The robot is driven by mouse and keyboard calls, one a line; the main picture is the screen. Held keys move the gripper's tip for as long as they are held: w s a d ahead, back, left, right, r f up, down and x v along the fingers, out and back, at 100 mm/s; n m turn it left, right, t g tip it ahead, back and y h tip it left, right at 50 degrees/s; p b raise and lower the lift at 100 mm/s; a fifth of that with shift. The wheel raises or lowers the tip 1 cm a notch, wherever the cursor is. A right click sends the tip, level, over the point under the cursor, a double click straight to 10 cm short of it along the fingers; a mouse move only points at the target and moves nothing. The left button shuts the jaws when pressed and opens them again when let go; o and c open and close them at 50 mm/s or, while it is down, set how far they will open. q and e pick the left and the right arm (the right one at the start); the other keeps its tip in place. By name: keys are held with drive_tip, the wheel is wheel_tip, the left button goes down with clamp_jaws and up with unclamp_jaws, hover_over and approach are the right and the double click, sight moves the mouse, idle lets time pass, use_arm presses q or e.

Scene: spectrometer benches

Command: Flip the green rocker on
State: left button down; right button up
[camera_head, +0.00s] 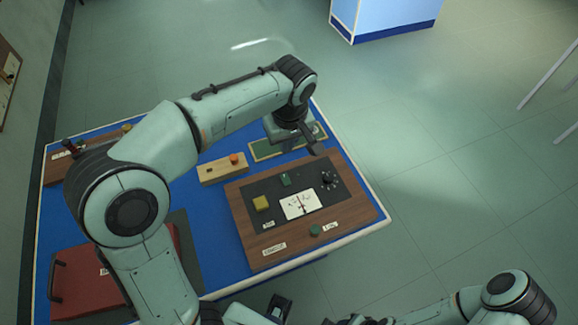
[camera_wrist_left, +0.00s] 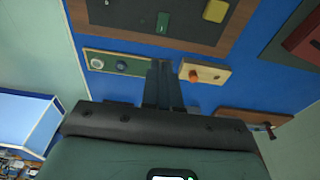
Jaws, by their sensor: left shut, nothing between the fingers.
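The green rocker (camera_head: 285,180) sits at the upper middle of the dark panel on the wooden instrument board (camera_head: 243,235). In the left wrist view the green rocker (camera_wrist_left: 162,22) shows near the top edge, with a small pale mark. Which way it is tipped is too small to tell. My left gripper (camera_head: 314,150) is shut and empty, beyond the board's far edge and apart from the rocker. In the left wrist view its fingers (camera_wrist_left: 162,68) are together, over the gap between two smaller boards. My right arm enters at bottom right; its fingers are not visible.
The board also carries a yellow button (camera_head: 262,203), a meter (camera_head: 299,205), a black dial (camera_head: 329,180) and a round green button (camera_head: 315,230). A wooden block with an orange knob (camera_head: 234,159) and a green strip board (camera_wrist_left: 120,63) lie nearby. A red box (camera_head: 88,290) stands left.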

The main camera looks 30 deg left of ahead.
sight(284, 175)
use_arm(q)
drive_tip(key=f, duration=0.4)
drive_tip(key=a+f+b, duration=0.1)
drive_tip(key=f, duration=0.4)
drive_tip(key=w+f, duration=0.1)
drive_tip(key=f, duration=0.3)
drive_tip(key=shift+w+a+f, duration=0.1)
drive_tip(key=shift+a+f, duration=0.1)
drive_tip(key=shift+f, duration=0.3)
drive_tip(key=shift+a+f+g+h, duration=0.15)
drive_tip(key=shift+g+h, duration=0.15)
drive_tip(key=shift+w+f, duration=0.1)
